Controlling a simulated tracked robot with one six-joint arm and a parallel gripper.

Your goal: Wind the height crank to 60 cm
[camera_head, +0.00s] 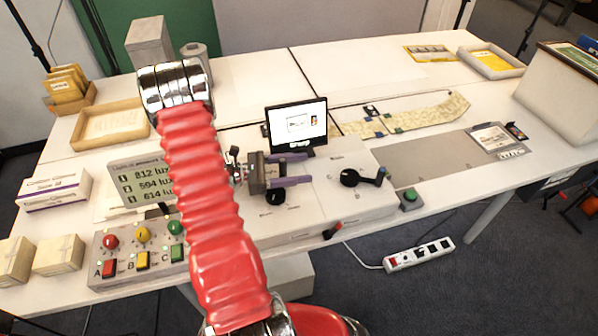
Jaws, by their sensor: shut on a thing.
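A black crank (364,178) with a bluish-tipped handle sits on the top of a pale grey box-shaped unit (331,208) at the table's middle. My gripper (311,168), with purple fingers, reaches in from the left over this unit, pointing right toward the crank. A gap shows between its fingers, and their tips look left of the crank's hub. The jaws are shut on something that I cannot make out. A small dark knob (276,198) lies just below the gripper. A small screen (297,125) stands behind the gripper; its content is too small to read.
A lux display (134,178) and a button box (141,247) stand left of my red arm. A green button (409,198) is right of the unit. A patterned strip (430,112) lies behind it. A grey box (562,92) stands at the right edge.

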